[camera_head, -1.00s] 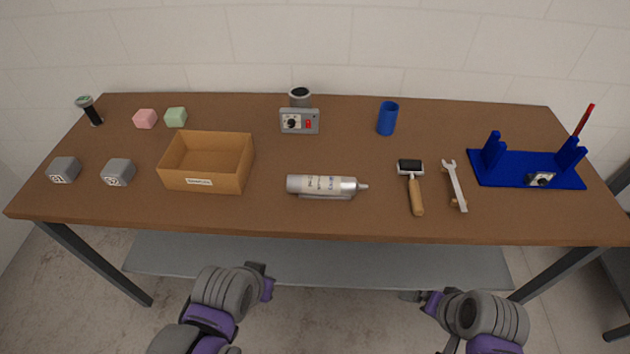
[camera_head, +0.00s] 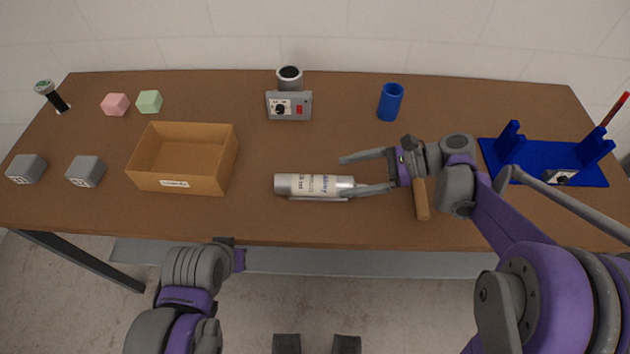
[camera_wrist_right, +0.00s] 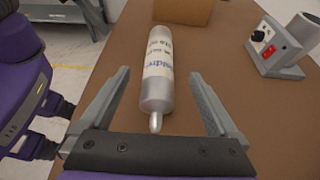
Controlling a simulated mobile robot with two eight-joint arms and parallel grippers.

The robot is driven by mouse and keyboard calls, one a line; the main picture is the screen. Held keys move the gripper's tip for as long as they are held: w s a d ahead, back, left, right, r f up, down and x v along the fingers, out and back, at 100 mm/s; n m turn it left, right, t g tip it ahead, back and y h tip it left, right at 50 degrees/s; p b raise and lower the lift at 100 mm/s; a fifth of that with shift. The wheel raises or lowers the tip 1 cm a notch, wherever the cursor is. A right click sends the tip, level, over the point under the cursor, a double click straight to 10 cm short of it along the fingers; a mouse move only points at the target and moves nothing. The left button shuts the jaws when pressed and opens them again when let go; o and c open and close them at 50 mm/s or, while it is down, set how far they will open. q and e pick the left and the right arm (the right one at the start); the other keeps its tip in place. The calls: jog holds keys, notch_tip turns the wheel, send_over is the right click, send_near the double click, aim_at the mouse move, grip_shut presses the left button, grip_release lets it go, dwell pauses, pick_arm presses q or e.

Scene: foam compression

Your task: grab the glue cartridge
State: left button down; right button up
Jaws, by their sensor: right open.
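The glue cartridge (camera_head: 315,186) is a silver and white tube with a printed label, lying on its side on the table, its nozzle pointing right in the head view. My right gripper (camera_head: 355,174) is open and empty at the cartridge's nozzle end. In the right wrist view, the cartridge (camera_wrist_right: 158,75) lies ahead with its nozzle between the open fingers of my right gripper (camera_wrist_right: 163,75), apart from both. My left arm shows below the table's front edge in the head view; its fingers cannot be made out.
A cardboard box (camera_head: 205,185) stands left of the cartridge. A grey device with a red switch (camera_head: 289,105) stands behind it. A blue cup (camera_head: 390,102) and a blue stand (camera_head: 550,172) are to the right. A wooden-handled roller (camera_head: 422,200) lies under my right arm.

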aim_at(327, 180)
jog(key=x, duration=0.7)
jog(key=shift+a+f+p, duration=0.1)
jog(key=shift+a+p, duration=0.05)
jog(key=shift+p, duration=0.2)
grip_shut()
